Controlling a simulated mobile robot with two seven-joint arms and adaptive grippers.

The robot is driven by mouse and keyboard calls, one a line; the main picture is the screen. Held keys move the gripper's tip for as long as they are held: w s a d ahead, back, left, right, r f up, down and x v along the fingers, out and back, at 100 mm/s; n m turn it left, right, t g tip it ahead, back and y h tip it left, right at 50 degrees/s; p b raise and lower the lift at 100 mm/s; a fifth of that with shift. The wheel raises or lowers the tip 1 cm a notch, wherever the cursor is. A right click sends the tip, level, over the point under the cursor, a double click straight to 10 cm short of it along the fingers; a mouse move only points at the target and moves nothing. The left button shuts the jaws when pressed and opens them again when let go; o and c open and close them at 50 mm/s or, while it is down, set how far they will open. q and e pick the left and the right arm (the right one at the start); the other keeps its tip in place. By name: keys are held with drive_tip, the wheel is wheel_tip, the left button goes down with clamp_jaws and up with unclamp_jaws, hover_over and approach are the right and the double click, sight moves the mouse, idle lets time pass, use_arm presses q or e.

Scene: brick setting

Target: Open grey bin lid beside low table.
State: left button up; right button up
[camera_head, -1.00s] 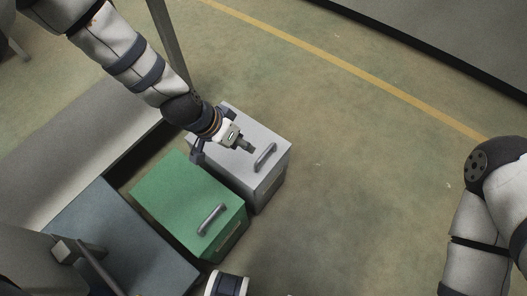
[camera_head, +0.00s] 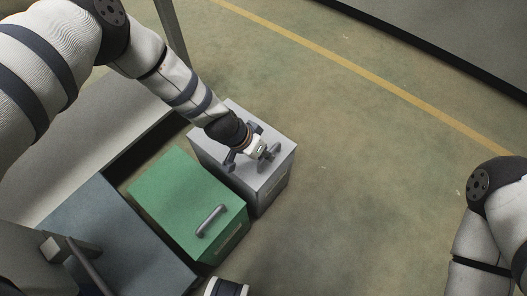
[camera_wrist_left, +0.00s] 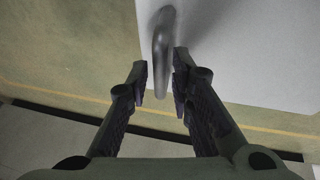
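The grey bin (camera_head: 262,187) stands on the floor with its lid shut, and a bar handle (camera_head: 270,156) is on the lid. My left gripper (camera_head: 266,153) is over the lid at the handle. In the left wrist view the handle (camera_wrist_left: 163,40) stands up from the pale grey lid (camera_wrist_left: 250,50), ahead of and between the two open fingertips (camera_wrist_left: 160,82). The fingers look apart from the handle. My left gripper hides part of the handle in the head view.
A green bin (camera_head: 185,200) with its own handle stands close beside the grey bin, and a blue-grey bin (camera_head: 115,235) is beyond it. A low table (camera_head: 90,150) lies to the left. The floor (camera_head: 380,170) to the right is clear.

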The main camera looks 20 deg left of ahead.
use_arm(q)
clamp_jaws()
drive_tip(key=shift+r, duration=0.1)
